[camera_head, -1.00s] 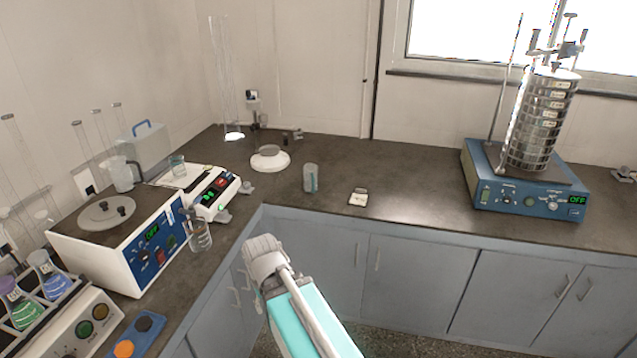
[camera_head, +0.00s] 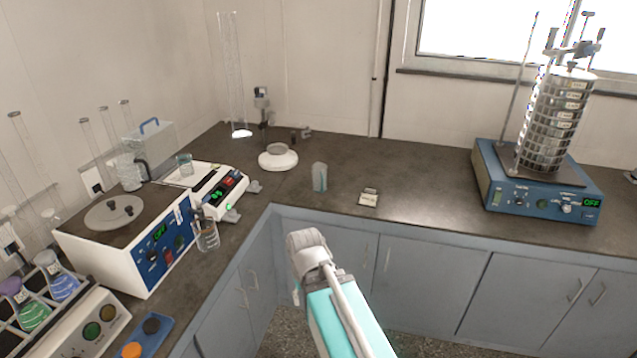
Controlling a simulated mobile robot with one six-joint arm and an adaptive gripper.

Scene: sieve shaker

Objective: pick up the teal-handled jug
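A small clear jug (camera_head: 319,177) stands upright on the dark bench near the inner corner. It is the likeliest match for the teal-handled jug; a faint teal strip showed on it earlier, but its handle is hard to make out now. Another clear jug with a dark handle (camera_head: 128,172) stands at the left, behind the white-and-blue machine. My arm, with a teal link and a grey rounded joint, reaches up from the bottom of the picture, in front of the cabinets. I cannot make out my gripper's fingers. Nothing visible of my arm touches the jug.
A small light box (camera_head: 368,198) lies right of the jug, and a round white dish (camera_head: 277,158) is behind-left. A balance (camera_head: 222,192) and a glass beaker (camera_head: 207,236) stand left. A blue sieve shaker (camera_head: 538,192) is far right. The bench (camera_head: 425,185) between is clear.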

